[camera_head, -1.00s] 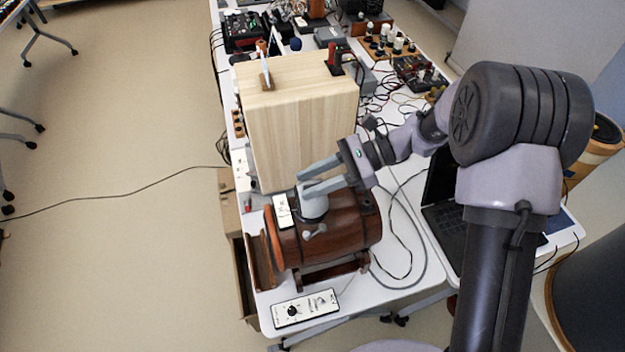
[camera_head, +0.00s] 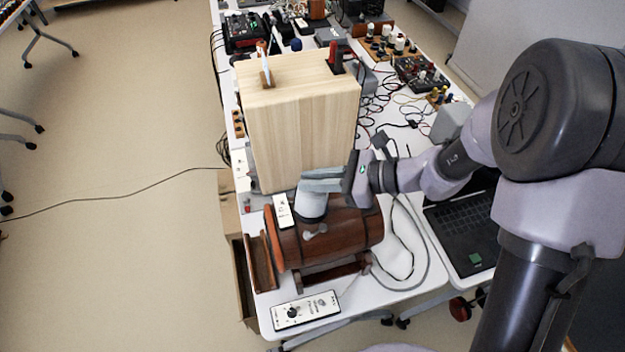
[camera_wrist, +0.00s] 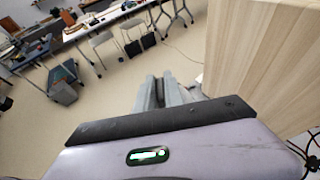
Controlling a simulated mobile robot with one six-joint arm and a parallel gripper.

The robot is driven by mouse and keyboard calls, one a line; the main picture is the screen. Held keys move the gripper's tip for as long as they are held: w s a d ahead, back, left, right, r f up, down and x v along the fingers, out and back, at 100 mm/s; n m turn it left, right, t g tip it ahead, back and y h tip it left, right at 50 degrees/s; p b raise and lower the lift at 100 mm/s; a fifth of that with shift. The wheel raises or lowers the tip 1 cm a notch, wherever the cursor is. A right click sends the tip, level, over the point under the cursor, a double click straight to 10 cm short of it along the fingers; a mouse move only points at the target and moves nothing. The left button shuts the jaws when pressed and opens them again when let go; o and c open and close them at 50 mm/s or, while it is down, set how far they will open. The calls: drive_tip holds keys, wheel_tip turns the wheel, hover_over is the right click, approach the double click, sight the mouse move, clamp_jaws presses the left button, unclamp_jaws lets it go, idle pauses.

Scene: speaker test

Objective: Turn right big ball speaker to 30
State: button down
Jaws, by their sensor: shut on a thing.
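A dark wooden barrel (camera_head: 345,235) lies on its side on a wooden cradle on the white table. A light grey round piece (camera_head: 311,206) stands on top of it, with a small grey lever at its base. My gripper (camera_head: 305,181) reaches in from the right, its fingers level and at the upper end of the grey piece, shut on it. The fingers partly hide their contact. In the wrist view the fingers (camera_wrist: 160,85) lie close together. A white control panel (camera_head: 305,311) with a black knob lies at the table's front. I cannot make out a ball-shaped speaker.
A tall pale wooden box (camera_head: 300,125) stands right behind the barrel, close to my fingers. A small white panel (camera_head: 283,210) leans on the barrel. A laptop (camera_head: 462,235) and loose cables lie to the right. Electronics crowd the back.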

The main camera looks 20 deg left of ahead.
drive_tip(key=shift+s+d+f, duration=0.1)
drive_tip(key=shift+f, duration=0.15)
drive_tip(key=c, duration=1.4)
unclamp_jaws()
drive_tip(key=shift+s, duration=0.1)
drive_tip(key=shift+c, duration=0.2)
drive_tip(key=shift+w, duration=0.2)
drive_tip(key=shift+r, duration=0.15)
drive_tip(key=shift+d+r, duration=0.2)
drive_tip(key=shift+d, duration=0.2)
drive_tip(key=p+v, duration=0.4)
drive_tip(key=v, duration=1.2)
drive_tip(key=shift+d, duration=0.25)
drive_tip(key=shift+w, duration=0.1)
